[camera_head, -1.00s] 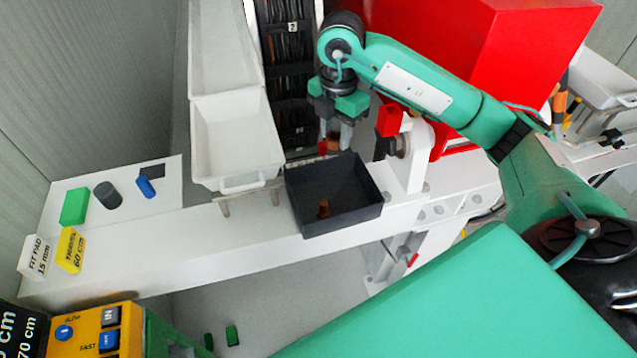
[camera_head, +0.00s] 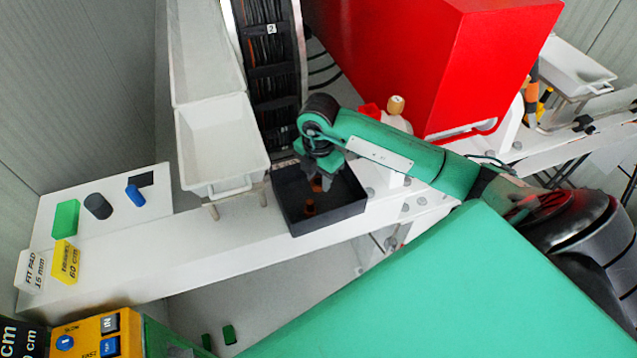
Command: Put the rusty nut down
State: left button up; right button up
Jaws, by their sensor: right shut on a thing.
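My right gripper (camera_head: 322,178) is over the dark open tray (camera_head: 327,222), with its fingers pointing down inside the tray's outline. It is shut on the rusty nut (camera_head: 317,184), a small brown-orange piece between the fingertips. I cannot tell whether the nut touches the tray floor. Another rusty brown piece (camera_head: 309,207) stands in the tray, just in front of the held nut. The tray sits on the white beam. My left gripper is not in view.
White bins (camera_head: 222,185) stand to the left of the tray. A white board (camera_head: 150,205) with green, grey and blue pieces lies at the beam's left end, near two labels. A red block (camera_head: 450,70) rises behind my arm. A yellow control box (camera_head: 95,335) is at lower left.

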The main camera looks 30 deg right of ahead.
aim_at(318, 199)
jog(key=shift+f, duration=0.7)
notch_tip(318, 199, down, 3)
jog(key=shift+f+p, duration=0.2)
jog(key=shift+p, duration=0.65)
jog(key=shift+f, duration=0.2)
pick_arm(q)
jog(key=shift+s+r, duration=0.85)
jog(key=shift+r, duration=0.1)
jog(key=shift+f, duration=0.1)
pick_arm(e)
jog(key=shift+f, duration=0.1)
jog(key=shift+f, duration=0.15)
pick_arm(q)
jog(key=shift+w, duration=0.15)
pick_arm(e)
jog(key=o, duration=1)
